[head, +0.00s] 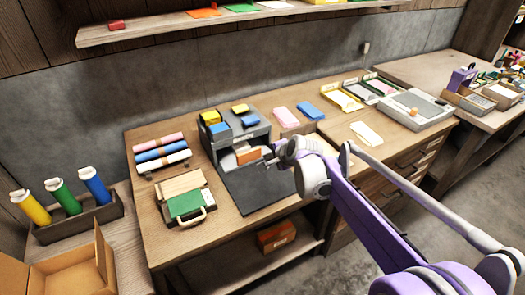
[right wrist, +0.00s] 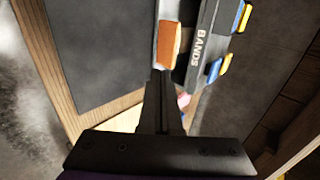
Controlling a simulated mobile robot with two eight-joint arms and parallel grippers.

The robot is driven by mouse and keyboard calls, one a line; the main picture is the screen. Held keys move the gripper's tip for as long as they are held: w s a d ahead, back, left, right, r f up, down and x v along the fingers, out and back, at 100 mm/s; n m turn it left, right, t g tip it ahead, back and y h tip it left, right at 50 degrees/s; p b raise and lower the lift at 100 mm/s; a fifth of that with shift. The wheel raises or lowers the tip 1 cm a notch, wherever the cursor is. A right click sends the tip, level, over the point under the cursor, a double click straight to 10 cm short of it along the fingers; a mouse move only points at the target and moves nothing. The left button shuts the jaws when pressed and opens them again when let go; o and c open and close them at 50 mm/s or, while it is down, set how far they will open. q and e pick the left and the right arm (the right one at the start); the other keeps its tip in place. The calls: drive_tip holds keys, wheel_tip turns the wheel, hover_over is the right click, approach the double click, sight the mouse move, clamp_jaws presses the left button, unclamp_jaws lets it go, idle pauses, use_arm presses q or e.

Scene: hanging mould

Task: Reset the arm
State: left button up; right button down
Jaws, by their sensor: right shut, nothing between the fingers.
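My right arm (head: 350,205), purple and grey, reaches in from the lower right over the workbench. Its gripper (head: 270,158) is in front of the grey organizer (head: 228,145), close to an orange block (head: 250,155) inside it. In the right wrist view the dark fingers (right wrist: 161,80) are shut together and hold nothing. The orange block (right wrist: 168,45) lies just beyond their tips; whether they touch it I cannot tell. The organizer shows a "BANDS" label (right wrist: 199,46) there. My left gripper is not in view.
On the workbench (head: 225,225) are rolls (head: 162,152), a green-and-tan case (head: 185,203), pink and blue packs (head: 310,111) and trays (head: 345,97). A shelf (head: 180,27) runs above. An open cardboard box (head: 60,275) stands lower left. A dark panel (head: 262,185) lies before the organizer.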

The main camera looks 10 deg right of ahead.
drive_tip(key=s+d+r+n+g+h+p, duration=0.15)
drive_tip(key=s+n, duration=0.45)
drive_tip(key=s, duration=1.1)
drive_tip(key=s+d+f+n+p, duration=0.1)
drive_tip(key=s+n, duration=0.1)
drive_tip(key=s, duration=0.4)
drive_tip(key=s+d+f+n+g+h+p, duration=0.1)
drive_tip(key=s+d+f+n, duration=0.1)
drive_tip(key=s, duration=0.5)
drive_tip(key=s+d+f+n+g+p, duration=0.1)
drive_tip(key=s+f+n, duration=0.1)
drive_tip(key=s+n, duration=0.2)
drive_tip(key=s, duration=0.3)
drive_tip(key=shift+d+f+h, duration=0.2)
drive_tip(key=shift+h, duration=0.15)
